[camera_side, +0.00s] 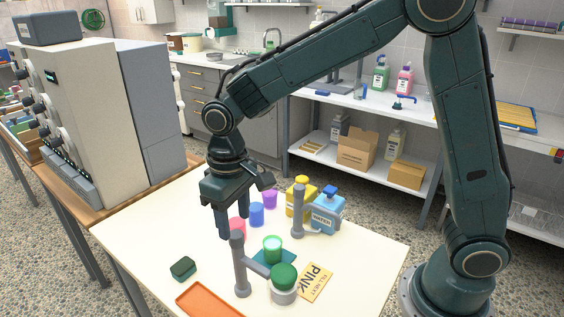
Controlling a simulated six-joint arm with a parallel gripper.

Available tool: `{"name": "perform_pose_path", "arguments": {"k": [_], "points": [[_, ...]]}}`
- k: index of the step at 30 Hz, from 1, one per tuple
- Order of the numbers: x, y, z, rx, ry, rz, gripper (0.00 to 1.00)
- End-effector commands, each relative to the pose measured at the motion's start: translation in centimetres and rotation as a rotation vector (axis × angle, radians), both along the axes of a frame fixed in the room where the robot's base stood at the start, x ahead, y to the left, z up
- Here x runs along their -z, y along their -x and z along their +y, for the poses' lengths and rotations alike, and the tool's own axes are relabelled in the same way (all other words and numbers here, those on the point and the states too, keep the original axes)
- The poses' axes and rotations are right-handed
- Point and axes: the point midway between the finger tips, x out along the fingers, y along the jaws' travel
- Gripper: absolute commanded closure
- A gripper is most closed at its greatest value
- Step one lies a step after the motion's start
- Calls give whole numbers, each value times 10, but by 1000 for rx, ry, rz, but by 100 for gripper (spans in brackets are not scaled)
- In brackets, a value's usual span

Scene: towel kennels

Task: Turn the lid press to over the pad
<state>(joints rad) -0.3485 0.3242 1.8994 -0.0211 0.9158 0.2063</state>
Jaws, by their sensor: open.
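The lid press appears to be the grey post (241,272) at the front of the table. Its short arm reaches right to a grey, green-topped head (284,282), which is beside the pad, not over it. The teal pad (259,262) lies just behind that arm, with a green and white pot (272,247) on it. My gripper (233,222) is open, fingers pointing down, above the table and near the top of the post. I cannot tell whether it touches the post. A pinkish-red cup (238,228) shows partly behind the fingers.
Blue (257,214) and purple (269,199) cups stand behind. A second grey post (298,212) stands by yellow (295,203) and blue (327,214) bottles. A PINK card (317,282), orange tray (207,303) and dark green block (183,267) lie in front. The table's left is clear.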

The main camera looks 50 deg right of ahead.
Motion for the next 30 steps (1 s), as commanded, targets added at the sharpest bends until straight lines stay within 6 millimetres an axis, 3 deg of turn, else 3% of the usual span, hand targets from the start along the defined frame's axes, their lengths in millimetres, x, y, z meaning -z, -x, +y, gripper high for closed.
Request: {"name": "perform_pose_path", "arguments": {"k": [9,21,28,30], "points": [[32,1,0,-1,1,2,50],[37,0,0,0,0,-1,50],[36,0,0,0,0,-1,95],[36,0,0,0,0,-1,100]]}}
